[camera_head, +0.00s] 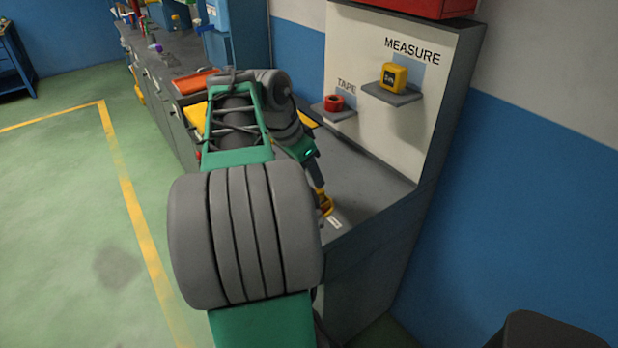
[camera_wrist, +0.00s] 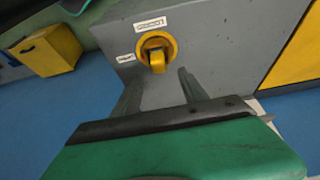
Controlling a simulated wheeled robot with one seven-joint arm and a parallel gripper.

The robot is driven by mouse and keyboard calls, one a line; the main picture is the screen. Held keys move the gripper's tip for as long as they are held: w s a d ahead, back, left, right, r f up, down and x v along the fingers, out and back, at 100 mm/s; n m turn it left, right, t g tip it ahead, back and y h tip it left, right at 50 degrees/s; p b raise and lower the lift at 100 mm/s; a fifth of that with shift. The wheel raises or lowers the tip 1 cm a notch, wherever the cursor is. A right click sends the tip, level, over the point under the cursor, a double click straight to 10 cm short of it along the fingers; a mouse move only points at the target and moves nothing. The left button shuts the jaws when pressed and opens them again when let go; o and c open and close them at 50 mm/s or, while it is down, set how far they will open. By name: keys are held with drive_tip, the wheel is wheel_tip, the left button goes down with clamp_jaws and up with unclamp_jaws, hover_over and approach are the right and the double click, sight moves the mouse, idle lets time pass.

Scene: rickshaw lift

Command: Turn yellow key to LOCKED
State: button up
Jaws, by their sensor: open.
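The yellow key (camera_wrist: 157,62) sits in a round yellow ring on a grey panel in the wrist view. A white label (camera_wrist: 150,24) lies just above the ring and a smaller one (camera_wrist: 125,58) to its left; their lettering is too small to read surely. My gripper (camera_wrist: 158,78) is open, one finger on each side below the key, and it appears apart from it. In the head view, a yellow part (camera_head: 325,205) shows at the bench's near end by a white label, beneath the end of my arm; my fingers are hard to make out there.
The grey bench (camera_head: 365,180) has a back panel with a red tape roll (camera_head: 334,103) and a yellow measure (camera_head: 394,76) on small shelves. A red box (camera_head: 425,7) is on top. A longer workbench runs behind my arm. Green floor (camera_head: 60,200) at left is clear.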

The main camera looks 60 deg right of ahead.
sight(317, 196)
drive_tip(key=x, duration=0.7)
drive_tip(key=shift+s+d+f+b, duration=0.2)
drive_tip(key=shift+f+b, duration=0.1)
drive_tip(key=shift+b, duration=0.05)
drive_tip(key=shift+c, duration=0.3)
clamp_jaws()
drive_tip(key=shift+r, duration=0.1)
